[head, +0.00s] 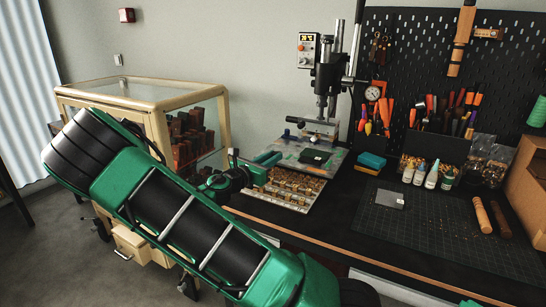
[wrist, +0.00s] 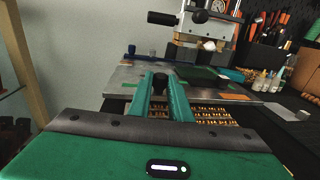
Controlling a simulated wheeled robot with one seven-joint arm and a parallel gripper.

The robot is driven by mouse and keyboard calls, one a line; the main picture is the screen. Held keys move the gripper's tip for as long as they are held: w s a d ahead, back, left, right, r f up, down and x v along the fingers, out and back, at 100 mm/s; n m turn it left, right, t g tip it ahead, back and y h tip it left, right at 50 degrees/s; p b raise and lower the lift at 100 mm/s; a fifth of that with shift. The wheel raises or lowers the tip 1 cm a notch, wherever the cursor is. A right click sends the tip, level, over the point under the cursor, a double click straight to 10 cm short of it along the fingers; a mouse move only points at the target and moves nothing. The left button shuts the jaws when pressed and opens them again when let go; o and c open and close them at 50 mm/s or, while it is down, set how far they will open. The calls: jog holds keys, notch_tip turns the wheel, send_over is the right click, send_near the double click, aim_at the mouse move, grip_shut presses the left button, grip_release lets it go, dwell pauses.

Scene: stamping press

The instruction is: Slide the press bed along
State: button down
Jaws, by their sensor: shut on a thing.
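The press bed (head: 340,157) is a flat grey plate under the press head, with a dark block and small coloured pieces on it. In the wrist view the bed (wrist: 122,77) spreads ahead of my gripper. My gripper (head: 268,164) is at the bed's near left edge. In the wrist view its two green fingers (wrist: 160,84) are shut on a dark rounded knob (wrist: 160,74) at the bed's near edge. The fingers hide most of the knob and how it joins the bed. The press (head: 326,80) stands upright behind, its head above the bed.
A tray of brass pieces (head: 290,194) lies below the bed's near edge. To the right are a blue-and-yellow sponge (head: 371,161), small bottles (head: 431,176) and a cutting mat (head: 420,228). A glass-topped cabinet (head: 150,95) stands left. A tool pegboard (head: 420,60) backs the bench.

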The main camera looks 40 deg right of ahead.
jog(key=shift+w+d, duration=0.8)
jog(key=shift+d, duration=0.3)
jog(key=c, duration=1.5)
grip_release()
jog(key=shift+c, duration=0.2)
jog(key=shift+s+d, duration=0.1)
jog(key=shift+d, duration=0.05)
jog(key=v, duration=1.1)
